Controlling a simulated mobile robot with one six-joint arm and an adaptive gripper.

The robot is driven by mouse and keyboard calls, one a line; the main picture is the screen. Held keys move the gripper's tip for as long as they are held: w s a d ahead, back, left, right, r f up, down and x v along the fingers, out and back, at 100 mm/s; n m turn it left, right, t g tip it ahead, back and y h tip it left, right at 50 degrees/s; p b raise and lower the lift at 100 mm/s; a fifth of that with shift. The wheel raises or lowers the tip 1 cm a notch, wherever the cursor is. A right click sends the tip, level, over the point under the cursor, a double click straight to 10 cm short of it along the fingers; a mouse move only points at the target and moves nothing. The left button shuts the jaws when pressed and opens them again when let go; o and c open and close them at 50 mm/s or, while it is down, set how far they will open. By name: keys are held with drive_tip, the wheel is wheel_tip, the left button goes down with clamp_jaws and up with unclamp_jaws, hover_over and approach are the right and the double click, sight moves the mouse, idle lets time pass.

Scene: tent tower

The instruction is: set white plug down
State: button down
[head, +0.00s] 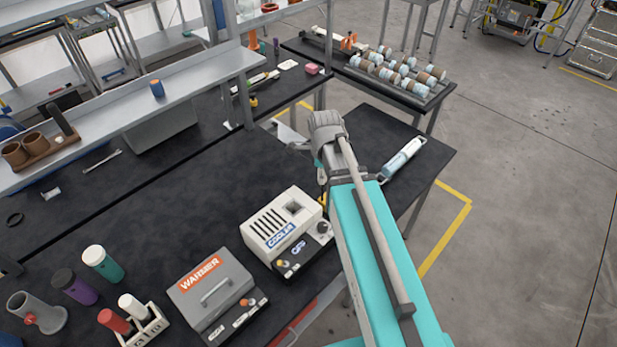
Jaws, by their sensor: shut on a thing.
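My arm reaches over the right part of the black bench (190,205), with its grey wrist bending down near the right end. My gripper (321,172) is below the wrist and mostly hidden by my arm; only a small part shows. A white cylinder (131,306) stands beside a red one (114,321) in a white rack (152,327) at the front left.
The cooler (287,230) and warmer (212,292) stand at the bench's front. Teal (103,263) and purple (75,287) cylinders and a grey holder (36,312) are at left. The bench middle is clear.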

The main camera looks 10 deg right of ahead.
drive_tip(key=shift+w+a+f+b, duration=0.1)
drive_tip(key=shift+w+f+b, duration=1.35)
drive_tip(key=shift+w, duration=0.6)
drive_tip(key=shift+w+a+f+b, duration=0.1)
drive_tip(key=shift+w+f+b, duration=1.25)
drive_tip(key=shift+w, duration=0.65)
drive_tip(key=shift+w+a+f+b, duration=0.1)
drive_tip(key=shift+w+f+b, duration=1.35)
drive_tip(key=shift+w, duration=0.6)
drive_tip(key=shift+w+f, duration=0.1)
drive_tip(key=shift+f, duration=0.05)
drive_tip(key=shift+w+f+b, duration=0.35)
drive_tip(key=shift+f+b, duration=1.55)
drive_tip(key=shift+f, duration=0.15)
drive_tip(key=shift+c, duration=1.7)
unclamp_jaws()
